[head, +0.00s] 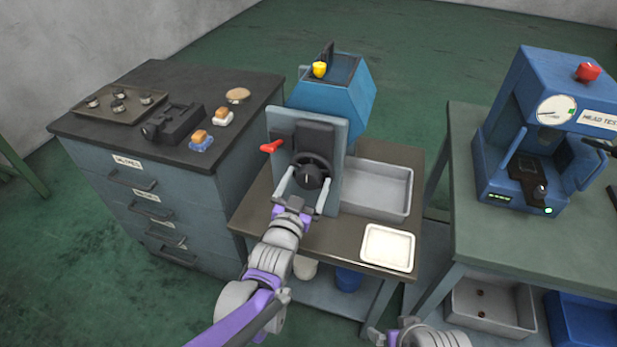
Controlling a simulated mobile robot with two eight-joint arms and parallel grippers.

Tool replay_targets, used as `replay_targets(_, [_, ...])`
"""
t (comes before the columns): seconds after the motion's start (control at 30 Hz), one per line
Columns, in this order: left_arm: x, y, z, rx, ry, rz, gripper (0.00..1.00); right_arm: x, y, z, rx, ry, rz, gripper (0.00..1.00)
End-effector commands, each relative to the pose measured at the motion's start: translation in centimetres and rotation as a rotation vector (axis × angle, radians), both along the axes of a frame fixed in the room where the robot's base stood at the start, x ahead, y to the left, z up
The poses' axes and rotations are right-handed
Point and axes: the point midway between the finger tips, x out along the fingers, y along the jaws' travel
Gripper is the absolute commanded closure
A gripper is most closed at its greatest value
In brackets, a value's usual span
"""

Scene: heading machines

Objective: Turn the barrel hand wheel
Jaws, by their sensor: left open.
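The barrel hand wheel (311,162) is a dark round wheel with a black knob-like hub on the front of a blue machine (338,101). My left gripper (308,181) reaches up to it from below. Its two light grey fingers are apart, one at the left of the wheel and one at the right, with the hub between them. I cannot tell whether the fingers touch the wheel.
A red handle (271,146) sticks out left of the wheel. A grey bin (379,205) and white tray (387,248) stand on the bench to the right. A drawer cabinet (185,155) stands left. A blue head tester (512,185) sits on the right table.

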Motion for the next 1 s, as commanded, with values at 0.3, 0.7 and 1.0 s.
replay_targets(0.3, [1.7,-0.5,0.0,0.0,0.0,0.0,0.0,0.0,0.0,-0.1,0.0,0.0,0.0,0.0])
replay_targets(0.7, [1.6,-0.5,0.0,0.0,0.001,0.0,0.41,0.0,0.0,-0.1,0.0,0.0,0.0,0.0])
replay_targets(1.0, [1.6,-0.5,0.0,0.001,0.001,0.0,0.82,0.0,0.0,0.0,0.0,0.0,0.0,0.0])
